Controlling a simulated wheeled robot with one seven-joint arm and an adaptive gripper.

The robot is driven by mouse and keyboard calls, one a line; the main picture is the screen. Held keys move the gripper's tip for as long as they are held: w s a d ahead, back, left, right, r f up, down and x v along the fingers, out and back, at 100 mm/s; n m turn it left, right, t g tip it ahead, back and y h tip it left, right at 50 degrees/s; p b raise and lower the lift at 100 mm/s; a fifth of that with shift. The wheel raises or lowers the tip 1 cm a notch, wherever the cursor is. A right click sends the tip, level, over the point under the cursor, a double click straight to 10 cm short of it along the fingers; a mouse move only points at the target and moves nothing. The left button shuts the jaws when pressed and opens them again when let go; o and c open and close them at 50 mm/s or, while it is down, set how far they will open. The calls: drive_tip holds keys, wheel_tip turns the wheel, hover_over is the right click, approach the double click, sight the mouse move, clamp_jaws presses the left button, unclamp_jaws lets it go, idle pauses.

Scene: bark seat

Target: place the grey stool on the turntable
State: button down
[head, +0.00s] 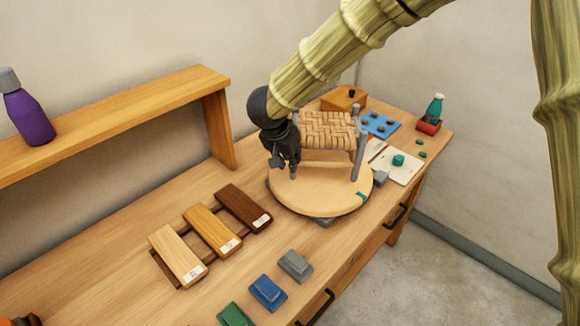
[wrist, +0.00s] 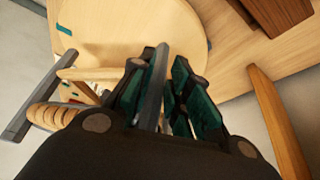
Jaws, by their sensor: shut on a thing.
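The grey stool (head: 328,128), with grey legs, pale wooden rungs and a woven tan seat, is over the round pale wooden turntable (head: 315,203) in the head view. My gripper (head: 288,166) is at the stool's left side, shut on a grey leg. In the wrist view that grey leg (wrist: 157,88) lies between the fingers of my gripper (wrist: 160,98), with the turntable (wrist: 135,25) beyond. The stool looks roughly upright in the head view. I cannot tell whether all its feet touch the turntable, and my gripper hides part of the near left leg.
Wood sample boards (head: 212,229) lie left of the turntable; grey, blue and green blocks (head: 267,291) are in front. A wooden box (head: 343,98), blue tray (head: 380,124) and teal bottle (head: 435,107) stand behind. A raised shelf (head: 120,115) holds a purple bottle (head: 28,115).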

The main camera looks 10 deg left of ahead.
wheel_tip(320, 180, down, 3)
drive_tip(key=shift+r+p, duration=0.1)
drive_tip(key=shift+p, duration=0.35)
drive_tip(key=shift+f, duration=0.35)
drive_tip(key=c, duration=1.3)
unclamp_jaws()
drive_tip(key=b+v, duration=0.1)
drive_tip(key=v, duration=1.1)
drive_tip(key=shift+b, duration=0.3)
